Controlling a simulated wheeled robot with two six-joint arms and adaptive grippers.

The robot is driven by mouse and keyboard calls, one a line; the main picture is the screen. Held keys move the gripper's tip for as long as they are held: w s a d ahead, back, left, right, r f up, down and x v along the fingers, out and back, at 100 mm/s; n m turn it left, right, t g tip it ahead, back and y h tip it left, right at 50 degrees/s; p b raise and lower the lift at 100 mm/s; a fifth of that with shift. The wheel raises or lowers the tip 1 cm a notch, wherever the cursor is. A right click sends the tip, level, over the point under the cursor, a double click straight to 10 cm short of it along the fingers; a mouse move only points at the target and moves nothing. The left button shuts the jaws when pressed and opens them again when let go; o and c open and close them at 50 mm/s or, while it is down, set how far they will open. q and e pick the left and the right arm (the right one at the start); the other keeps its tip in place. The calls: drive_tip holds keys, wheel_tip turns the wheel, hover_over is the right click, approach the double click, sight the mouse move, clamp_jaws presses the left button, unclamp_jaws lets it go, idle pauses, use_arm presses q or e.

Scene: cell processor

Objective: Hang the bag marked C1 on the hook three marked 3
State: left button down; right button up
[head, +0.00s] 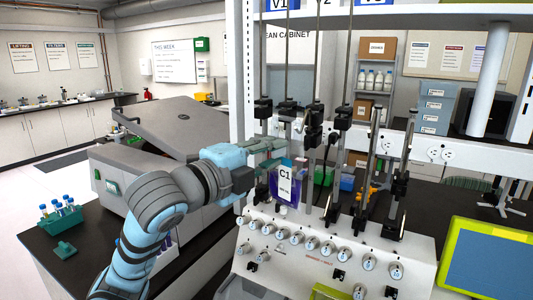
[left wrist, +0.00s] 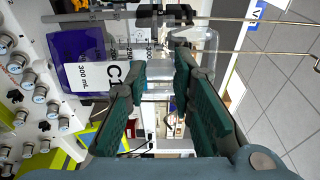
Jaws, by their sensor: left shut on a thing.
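The bag marked C1 (head: 284,186) hangs upright, with purple liquid in its lower part and a white label. My left gripper (head: 272,150) is shut on its clear upper part, in front of the rods at the left of the cell processor. In the left wrist view the bag (left wrist: 78,62) appears sideways, and the fingers (left wrist: 160,68) are at its clear top. Signs on the top rail read V1 (head: 283,4) and, further right, what looks like V3 (head: 375,3), partly cut off. Hook three itself cannot be made out. My right gripper is not in view.
Vertical rods with black clamps (head: 341,120) stand close beside the bag. A white panel with several knobs (head: 297,238) lies below it. A green-framed screen (head: 492,262) is at right. A rack of blue-capped tubes (head: 62,222) stands at left.

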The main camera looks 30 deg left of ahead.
sight(286, 158)
use_arm(q)
drive_tip(key=w+f, duration=0.1)
drive_tip(key=w, duration=0.1)
drive_tip(key=w+f, duration=0.1)
drive_tip(key=w, duration=0.2)
drive_tip(key=w+f, duration=0.1)
drive_tip(key=w, duration=0.1)
drive_tip(key=shift+w+a, duration=0.2)
drive_tip(key=shift+w, duration=0.2)
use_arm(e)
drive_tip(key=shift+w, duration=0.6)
use_arm(q)
drive_tip(key=shift+s+f, duration=0.15)
drive_tip(key=shift+f, duration=0.1)
drive_tip(key=c, duration=1.4)
unclamp_jaws()
drive_tip(key=shift+c, duration=0.2)
drive_tip(key=shift+o, duration=0.7)
drive_tip(key=shift+w+f, duration=0.1)
drive_tip(key=shift+w, duration=0.15)
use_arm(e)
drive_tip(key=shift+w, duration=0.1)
use_arm(q)
drive_tip(key=o, duration=0.5)
drive_tip(key=shift+s, duration=0.1)
